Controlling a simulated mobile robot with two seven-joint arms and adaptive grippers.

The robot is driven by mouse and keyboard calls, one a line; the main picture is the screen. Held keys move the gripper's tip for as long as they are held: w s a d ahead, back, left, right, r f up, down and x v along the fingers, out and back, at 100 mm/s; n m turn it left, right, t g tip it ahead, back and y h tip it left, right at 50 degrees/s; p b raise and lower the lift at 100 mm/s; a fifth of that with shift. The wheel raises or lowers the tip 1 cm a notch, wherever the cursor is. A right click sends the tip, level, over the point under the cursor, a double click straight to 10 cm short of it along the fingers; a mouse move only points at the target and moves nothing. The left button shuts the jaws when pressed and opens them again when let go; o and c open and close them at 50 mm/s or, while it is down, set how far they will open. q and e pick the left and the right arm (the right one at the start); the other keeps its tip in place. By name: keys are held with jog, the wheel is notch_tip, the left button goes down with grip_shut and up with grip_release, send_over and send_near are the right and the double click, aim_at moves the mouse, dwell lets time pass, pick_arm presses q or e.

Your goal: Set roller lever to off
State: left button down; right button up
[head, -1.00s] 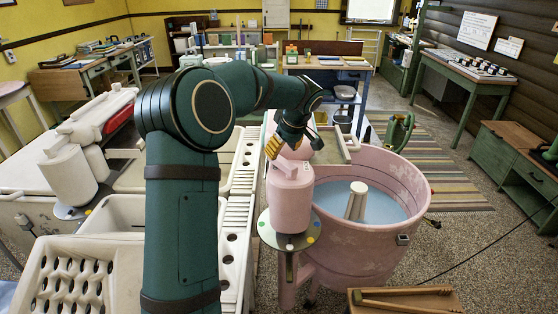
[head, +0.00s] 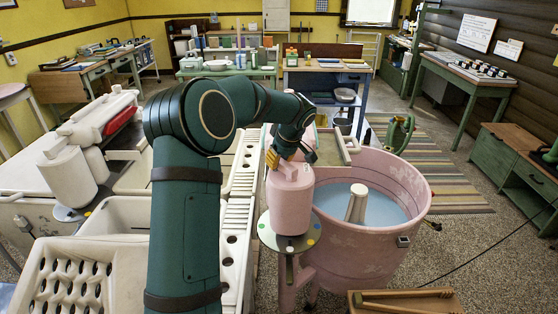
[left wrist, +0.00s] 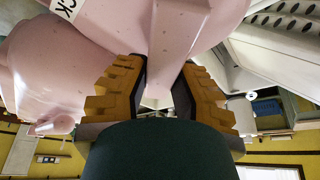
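The pink wringer washer has a round tub (head: 375,245) holding bluish water and a pale agitator. Its pink wringer head (head: 290,205) stands over a round plate (head: 265,232) with coloured dots. My left gripper (head: 274,158) is at the top of the wringer head, its yellow fingers pointing down-left. In the left wrist view my left gripper (left wrist: 165,98) has its fingers spread on either side of a tapering pink bar (left wrist: 166,50). I cannot tell whether they touch it, or whether the bar is the roller lever. My right gripper does not show.
A white washer with a similar wringer head (head: 68,172) stands at the left, beside white tubs and a white perforated basket (head: 75,280). A wooden box (head: 405,302) is at the front. Open floor and a striped rug (head: 450,170) lie to the right.

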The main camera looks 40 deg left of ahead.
pick_arm(q)
jog(key=shift+w+f, duration=0.1)
dwell(0.3)
jog(key=shift+w+d+m+t, duration=0.1)
jog(key=shift+w+m+t, duration=0.15)
jog(key=shift+m, duration=0.45)
jog(key=shift+w+d+m+t+h+b, duration=0.2)
jog(key=shift+w+m+t+h+b, duration=0.2)
jog(key=shift+m, duration=0.7)
jog(key=shift+w+d+m+t+h+p, duration=0.25)
jog(key=shift+w+d+m+t, duration=0.15)
jog(key=shift+m, duration=0.65)
jog(key=shift+w+d+m+t+h+p, duration=0.2)
jog(key=shift+w+m, duration=0.25)
jog(key=shift+m, duration=0.6)
jog(key=shift+d, duration=0.1)
jog(key=c, duration=0.7)
grip_release()
jog(key=shift+w+f, duration=0.1)
jog(key=shift+c, duration=0.2)
